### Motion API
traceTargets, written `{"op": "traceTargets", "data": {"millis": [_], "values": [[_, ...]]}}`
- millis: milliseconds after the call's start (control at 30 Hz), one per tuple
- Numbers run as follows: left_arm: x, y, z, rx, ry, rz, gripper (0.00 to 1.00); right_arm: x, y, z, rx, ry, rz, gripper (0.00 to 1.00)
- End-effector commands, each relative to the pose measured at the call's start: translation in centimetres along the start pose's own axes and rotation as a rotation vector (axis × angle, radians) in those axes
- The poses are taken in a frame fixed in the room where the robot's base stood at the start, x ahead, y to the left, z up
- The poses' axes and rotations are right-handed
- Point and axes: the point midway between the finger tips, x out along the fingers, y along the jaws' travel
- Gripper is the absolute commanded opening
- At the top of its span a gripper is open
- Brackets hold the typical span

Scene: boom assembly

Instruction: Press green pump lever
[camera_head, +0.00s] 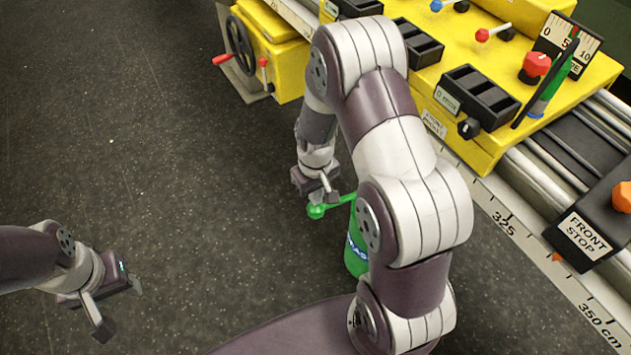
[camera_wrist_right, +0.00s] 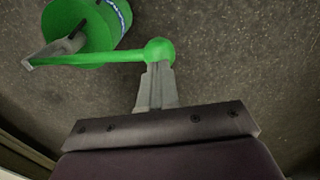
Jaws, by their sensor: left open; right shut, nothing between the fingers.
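The green pump (camera_head: 357,252) stands on the floor, partly hidden behind my right arm in the head view. Its thin green lever (camera_head: 338,201) reaches out to the left and ends in a round green knob (camera_head: 316,211). My right gripper (camera_head: 325,197) is shut and empty, pointing down at the knob. In the right wrist view the shut fingers (camera_wrist_right: 158,70) reach the knob (camera_wrist_right: 159,50); they look to be touching it or very close. The lever (camera_wrist_right: 95,57) runs left to the pump (camera_wrist_right: 72,28). My left gripper (camera_head: 118,308) is open and empty, away at the lower left.
A yellow machine (camera_head: 445,75) with several knobs and black blocks fills the upper right. A handwheel (camera_head: 240,45) with a red handle sticks out at its left. A ruler rail and a front stop (camera_head: 590,230) lie at the right. The dark floor (camera_head: 130,130) at the left is clear.

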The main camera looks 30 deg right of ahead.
Motion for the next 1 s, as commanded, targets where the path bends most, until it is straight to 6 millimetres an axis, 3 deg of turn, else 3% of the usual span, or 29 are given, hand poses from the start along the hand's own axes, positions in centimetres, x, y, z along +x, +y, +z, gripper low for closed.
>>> {"op": "traceTargets", "data": {"millis": [167,567,667,1000], "values": [[0.3,0.0,0.0,0.000,0.000,0.000,0.43,1.6,0.0,0.0,0.000,0.000,0.000,0.00],[0.5,0.0,0.1,0.000,0.000,0.000,0.43,1.9,-0.1,0.0,0.000,0.000,0.000,0.00],[1.2,0.0,0.1,0.000,0.000,0.000,0.43,3.4,-0.6,0.0,-0.002,-0.002,0.000,0.00],[5.0,0.0,0.6,0.000,0.000,0.000,0.43,11.8,-2.9,0.0,-0.001,-0.002,0.000,0.00]]}}
